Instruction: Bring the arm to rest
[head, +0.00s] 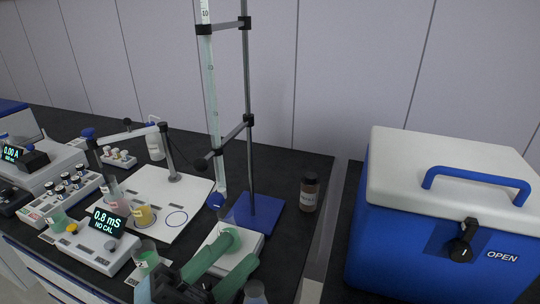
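My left gripper (243,248) comes in at the bottom middle. Its dark body is at the bottom edge and its two green fingers point up and to the right. The fingers are apart with a gap between them, and I see nothing held in it. My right gripper is not in view.
The stand's blue base (265,212) and tall burette (213,110) are just beyond the fingers. A brown bottle (309,192) stands to the right. A meter (107,243) and beakers crowd the left. A blue cooler (430,215) with a white lid is at the right.

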